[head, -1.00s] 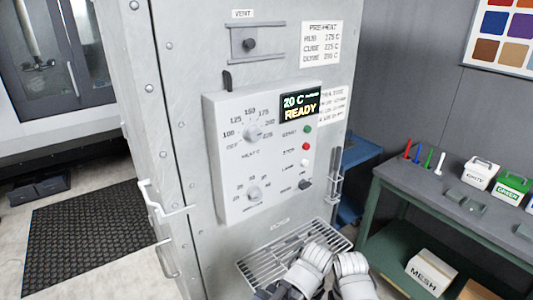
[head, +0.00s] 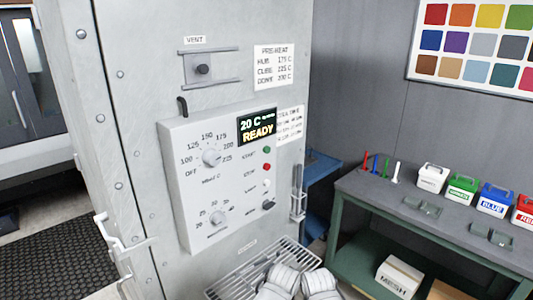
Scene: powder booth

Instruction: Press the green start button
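The green start button (head: 267,150) is a small round button on the right side of the control panel (head: 180,165), just under the display (head: 257,126) that reads "20 C" and "READY". A red button (head: 267,167) and a white one (head: 267,183) sit below it, with a dark switch (head: 268,205) lower down. Two dials, one for heat and one for time, are on the panel's left part. White rounded links of my arms show at the bottom edge, below the panel and in front of a grille. Neither gripper's fingers can be seen in the head view.
A slatted grille (head: 228,283) juts out below the panel. A vent slide (head: 203,69) is above. To the right, a green-legged bench (head: 367,204) holds labelled tubs, including a blue one (head: 495,200), and colored sticks. A color chart (head: 474,45) hangs on the wall.

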